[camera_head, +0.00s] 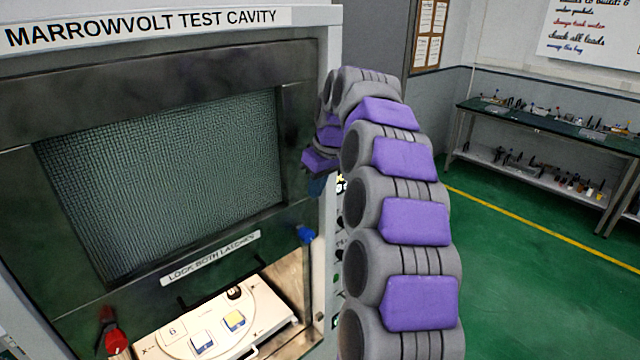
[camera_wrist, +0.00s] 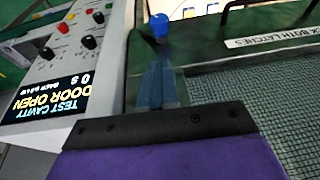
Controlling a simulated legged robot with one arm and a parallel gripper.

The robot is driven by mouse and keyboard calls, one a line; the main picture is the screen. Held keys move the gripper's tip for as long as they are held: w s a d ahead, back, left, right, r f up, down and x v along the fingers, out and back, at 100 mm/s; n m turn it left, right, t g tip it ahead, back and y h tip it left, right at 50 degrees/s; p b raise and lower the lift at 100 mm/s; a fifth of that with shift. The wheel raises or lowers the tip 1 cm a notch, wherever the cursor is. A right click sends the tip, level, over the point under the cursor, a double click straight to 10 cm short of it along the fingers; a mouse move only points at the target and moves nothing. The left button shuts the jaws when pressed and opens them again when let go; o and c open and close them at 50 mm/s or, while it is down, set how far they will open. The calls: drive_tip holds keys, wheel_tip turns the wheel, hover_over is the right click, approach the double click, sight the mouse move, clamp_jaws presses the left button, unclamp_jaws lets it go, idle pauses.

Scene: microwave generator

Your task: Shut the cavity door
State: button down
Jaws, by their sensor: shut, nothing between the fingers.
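The cavity door (camera_head: 165,165) has a dark frame and a mesh window. Its lower edge stands above the lit cavity interior, so a gap shows beneath. A red latch (camera_head: 113,338) is at the lower left and a blue latch (camera_head: 305,234) at the lower right. The blue latch also shows in the wrist view (camera_wrist: 158,25), just beyond my fingertips. My gripper (camera_head: 317,186) is shut and empty at the door's right edge, above the blue latch. In the wrist view its fingers (camera_wrist: 160,75) are together; whether they touch the door I cannot tell.
A control panel with knobs and a "DOOR OPEN" display (camera_wrist: 60,92) is beside the door. A white tray (camera_head: 215,325) with small blocks sits inside the cavity. A workbench (camera_head: 560,130) stands at the right, with clear green floor before it.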

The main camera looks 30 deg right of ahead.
drive_tip(key=p, duration=0.1)
hover_over(309, 229)
drive_tip(key=d, duration=0.1)
drive_tip(key=f, duration=0.8)
drive_tip(key=shift+s+d+f, duration=0.1)
drive_tip(key=shift+s+f, duration=0.1)
drive_tip(key=shift+s, duration=0.05)
drive_tip(key=shift+a+f+p, duration=0.2)
drive_tip(key=shift+f+p, duration=0.1)
drive_tip(key=shift+f, duration=0.4)
drive_tip(key=shift+s+a+f, duration=0.1)
drive_tip(key=shift+a+f, duration=0.4)
drive_tip(key=shift+d, duration=0.2)
drive_tip(key=shift+d+f, duration=0.1)
drive_tip(key=shift+f, duration=0.45)
wheel_tip(309, 229, down, 49)
drive_tip(key=b, duration=1.8)
drive_tip(key=shift+s+r+b, duration=0.2)
drive_tip(key=shift+b, duration=0.2)
